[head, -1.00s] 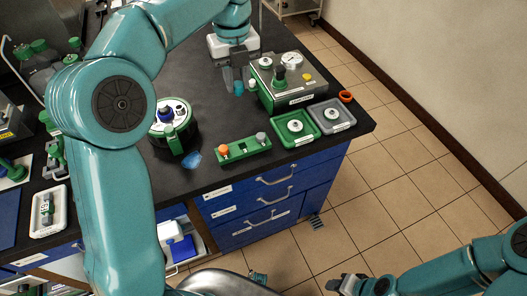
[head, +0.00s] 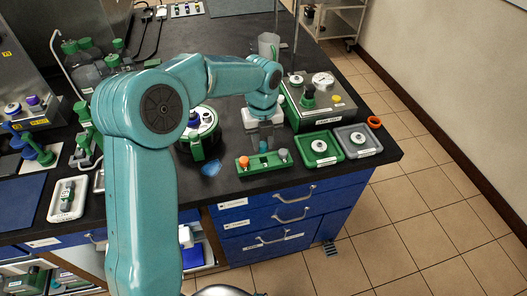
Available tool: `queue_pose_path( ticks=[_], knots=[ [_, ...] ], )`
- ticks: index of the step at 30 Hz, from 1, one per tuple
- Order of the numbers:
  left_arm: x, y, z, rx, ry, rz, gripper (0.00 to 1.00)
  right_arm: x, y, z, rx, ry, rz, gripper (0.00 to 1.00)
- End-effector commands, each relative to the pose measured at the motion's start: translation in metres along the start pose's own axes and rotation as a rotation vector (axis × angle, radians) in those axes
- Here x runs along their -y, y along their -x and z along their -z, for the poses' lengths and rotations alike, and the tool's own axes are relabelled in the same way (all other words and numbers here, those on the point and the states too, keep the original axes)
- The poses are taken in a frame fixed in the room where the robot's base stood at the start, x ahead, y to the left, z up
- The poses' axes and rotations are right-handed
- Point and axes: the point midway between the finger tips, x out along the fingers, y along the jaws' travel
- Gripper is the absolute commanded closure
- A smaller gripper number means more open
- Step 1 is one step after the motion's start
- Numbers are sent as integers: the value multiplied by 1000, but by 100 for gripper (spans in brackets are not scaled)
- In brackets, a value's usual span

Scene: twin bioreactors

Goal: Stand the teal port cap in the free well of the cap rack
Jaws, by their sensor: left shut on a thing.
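The green cap rack (head: 265,170) lies near the front edge of the dark bench. An orange cap (head: 244,161) stands at its left end and a grey cap (head: 283,154) at its right end. My left gripper (head: 263,141) points down over the middle of the rack, shut on the teal port cap (head: 263,147). The cap is between the orange and grey caps, at or just above the middle well. I cannot tell whether its base touches the rack, and the well itself is hidden. My right gripper is out of view.
A green tray (head: 310,155) and a grey tray (head: 371,149) sit right of the rack. Behind them is a green-sided instrument box (head: 323,103) with a gauge. A round green-and-white device (head: 199,146) and a blue translucent piece (head: 210,169) lie to the left. An orange ring (head: 374,121) lies by the right edge.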

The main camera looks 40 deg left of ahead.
Motion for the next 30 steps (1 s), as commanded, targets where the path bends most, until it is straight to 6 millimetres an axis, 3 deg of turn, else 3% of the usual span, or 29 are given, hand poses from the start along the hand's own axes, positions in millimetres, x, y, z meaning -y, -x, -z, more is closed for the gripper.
queue_pose_path(
  ticks=[9,21,22,24,30],
  knots=[
    [2,-42,2,-1,-1,-1,100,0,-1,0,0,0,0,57],
    [2,-48,2,0,-1,0,100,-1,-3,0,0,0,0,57],
    [2,-47,2,0,-1,0,63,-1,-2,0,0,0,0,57],
    [2,-47,2,0,-1,0,48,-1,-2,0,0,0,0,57],
    [2,-47,2,0,-1,0,48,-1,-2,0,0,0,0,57]
  ],
)
